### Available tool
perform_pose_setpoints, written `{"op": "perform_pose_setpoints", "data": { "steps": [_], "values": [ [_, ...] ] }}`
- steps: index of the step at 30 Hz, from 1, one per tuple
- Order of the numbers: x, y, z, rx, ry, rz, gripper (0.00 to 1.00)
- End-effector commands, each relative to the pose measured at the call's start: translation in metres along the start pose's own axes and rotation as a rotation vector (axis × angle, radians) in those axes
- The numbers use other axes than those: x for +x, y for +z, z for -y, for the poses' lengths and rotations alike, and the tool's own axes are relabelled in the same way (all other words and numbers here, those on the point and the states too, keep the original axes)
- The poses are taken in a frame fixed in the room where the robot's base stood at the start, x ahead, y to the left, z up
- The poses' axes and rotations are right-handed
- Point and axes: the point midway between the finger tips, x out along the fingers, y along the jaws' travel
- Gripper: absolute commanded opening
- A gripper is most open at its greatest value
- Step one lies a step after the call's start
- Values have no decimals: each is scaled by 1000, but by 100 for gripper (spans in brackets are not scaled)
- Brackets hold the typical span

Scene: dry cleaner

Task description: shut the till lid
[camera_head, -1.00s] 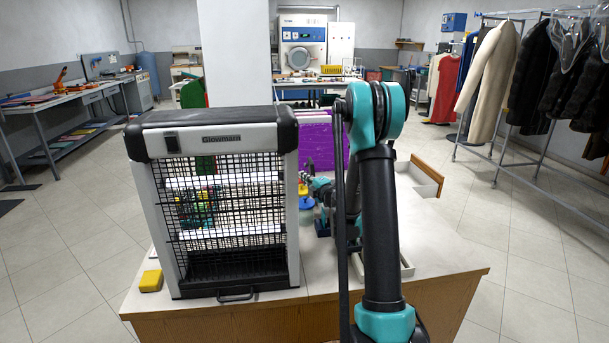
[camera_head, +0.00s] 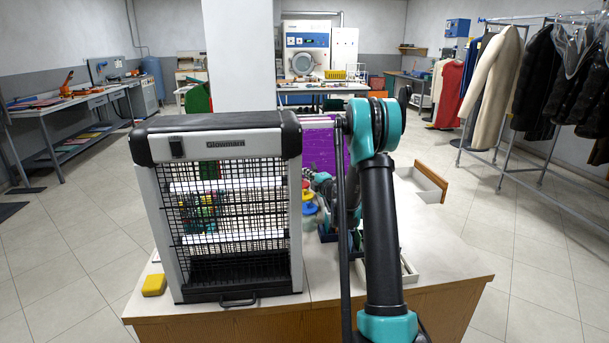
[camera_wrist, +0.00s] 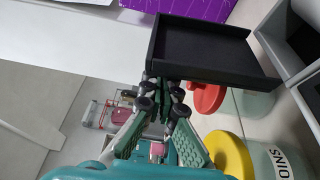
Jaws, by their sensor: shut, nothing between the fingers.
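In the wrist view a black, shallow, rimmed panel (camera_wrist: 207,50) stands just beyond my gripper (camera_wrist: 165,88); it looks like the till lid, but I cannot be sure. A grey box (camera_wrist: 290,35) with dark openings is at the right edge, and a pale surface marked "COINS" (camera_wrist: 280,162) is at lower right. My gripper is shut and empty, its fingertips close to the panel's near edge; I cannot tell if they touch. In the head view my arm and the heater hide most of the till area.
A caged heater (camera_head: 222,215) stands on the counter (camera_head: 430,262) at the left, with a yellow block (camera_head: 154,285) beside it. Red (camera_wrist: 207,97) and yellow (camera_wrist: 228,152) round items lie near my gripper. A purple panel (camera_head: 318,150) stands behind. A garment rack (camera_head: 500,170) is at right.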

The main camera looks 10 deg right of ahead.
Motion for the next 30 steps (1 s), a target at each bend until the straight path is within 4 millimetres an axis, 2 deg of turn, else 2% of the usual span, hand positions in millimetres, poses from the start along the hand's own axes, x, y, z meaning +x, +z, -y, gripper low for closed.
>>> {"op": "perform_pose_setpoints", "data": {
  "steps": [14, 18, 30],
  "values": [
    [-2, 6, -2, 56, 22, 1, 0],
    [-5, 14, -6, 130, 52, 2, 0],
    [-19, 49, -12, 122, 49, 2, 0]
  ]
}}
